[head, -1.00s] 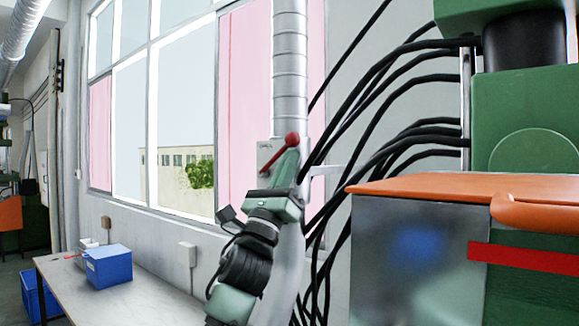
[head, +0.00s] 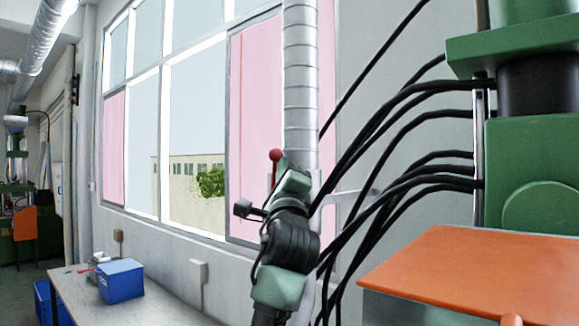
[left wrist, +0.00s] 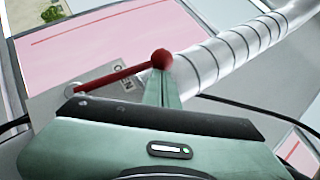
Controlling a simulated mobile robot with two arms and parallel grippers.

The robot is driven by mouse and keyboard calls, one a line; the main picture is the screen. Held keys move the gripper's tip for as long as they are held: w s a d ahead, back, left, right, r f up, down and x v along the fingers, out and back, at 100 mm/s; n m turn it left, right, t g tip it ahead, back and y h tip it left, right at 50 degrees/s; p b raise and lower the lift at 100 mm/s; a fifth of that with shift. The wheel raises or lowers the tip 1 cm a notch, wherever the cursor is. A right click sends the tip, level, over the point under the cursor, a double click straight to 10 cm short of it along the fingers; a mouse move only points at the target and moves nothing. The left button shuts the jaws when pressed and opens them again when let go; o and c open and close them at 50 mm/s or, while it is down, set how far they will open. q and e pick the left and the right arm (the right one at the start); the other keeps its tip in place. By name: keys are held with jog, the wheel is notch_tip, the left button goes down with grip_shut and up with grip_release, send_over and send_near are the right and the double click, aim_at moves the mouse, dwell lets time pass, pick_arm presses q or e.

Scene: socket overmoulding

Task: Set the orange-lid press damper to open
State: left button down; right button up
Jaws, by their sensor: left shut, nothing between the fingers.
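The damper lever is a red bar with a red ball knob (head: 276,155) beside the silver duct (head: 300,90) behind the orange-lid press (head: 470,270). In the left wrist view the lever (left wrist: 115,76) runs from its pivot on a grey plate (left wrist: 60,100) to the knob (left wrist: 162,58), roughly in line with the duct. Part of a label, apparently reading OPEN, shows on the plate beside the lever. My left gripper (left wrist: 163,80) is shut and empty, its fingertips right at the knob; I cannot tell whether they touch it. In the head view my left gripper (head: 290,178) hides most of the plate. My right gripper is out of view.
Several black hoses (head: 400,140) run from the green press column (head: 530,150) just right of my left arm. A table (head: 150,305) with a blue box (head: 121,281) stands at the lower left, under the window.

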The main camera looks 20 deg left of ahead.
pick_arm(q)
jog(key=shift+w+a+r+p, duration=0.2)
jog(key=shift+a+p, duration=0.1)
jog(key=shift+a, duration=0.2)
jog(key=shift+s, duration=0.1)
